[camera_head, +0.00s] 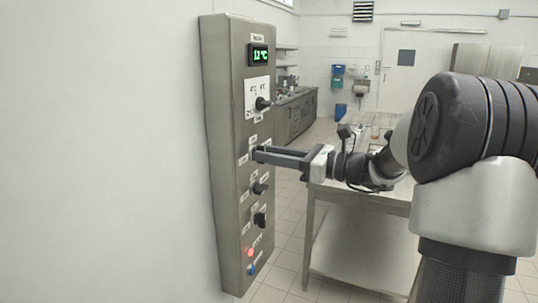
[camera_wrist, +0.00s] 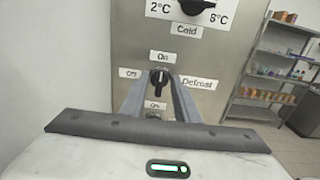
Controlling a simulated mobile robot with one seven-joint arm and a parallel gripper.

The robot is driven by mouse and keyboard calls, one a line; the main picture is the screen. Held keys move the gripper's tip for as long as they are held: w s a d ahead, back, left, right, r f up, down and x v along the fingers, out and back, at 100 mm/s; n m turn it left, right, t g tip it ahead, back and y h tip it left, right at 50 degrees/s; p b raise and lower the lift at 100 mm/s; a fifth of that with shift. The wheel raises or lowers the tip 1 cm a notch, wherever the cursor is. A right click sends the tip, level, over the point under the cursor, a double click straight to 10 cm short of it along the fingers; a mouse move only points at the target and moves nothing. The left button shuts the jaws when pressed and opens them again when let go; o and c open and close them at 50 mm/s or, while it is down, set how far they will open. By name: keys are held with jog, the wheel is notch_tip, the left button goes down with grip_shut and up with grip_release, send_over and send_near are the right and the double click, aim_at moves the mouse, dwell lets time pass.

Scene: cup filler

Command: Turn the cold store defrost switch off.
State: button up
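The defrost switch is a black knob (camera_wrist: 159,78) on the steel panel, with On above it, Off to its left and a Defrost label at its right. Its handle looks upright, towards On. My gripper (camera_wrist: 158,90) reaches up to it, one finger on each side of the knob, and looks open; whether the fingers touch it I cannot tell. In the head view my gripper (camera_head: 262,153) is at the panel's front, at the upper of several switches, and its fingers hide most of that knob.
The steel control panel (camera_head: 222,130) stands on the white wall. Above the switch are a temperature dial (camera_head: 262,103) and a green display (camera_head: 259,55). Below are two more black knobs (camera_head: 260,188), a red button (camera_head: 248,252) and a blue one (camera_head: 252,269). A steel table (camera_head: 345,197) stands at right.

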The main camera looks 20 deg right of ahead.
jog(key=shift+w+a, duration=0.15)
jog(key=shift+w, duration=0.05)
grip_shut()
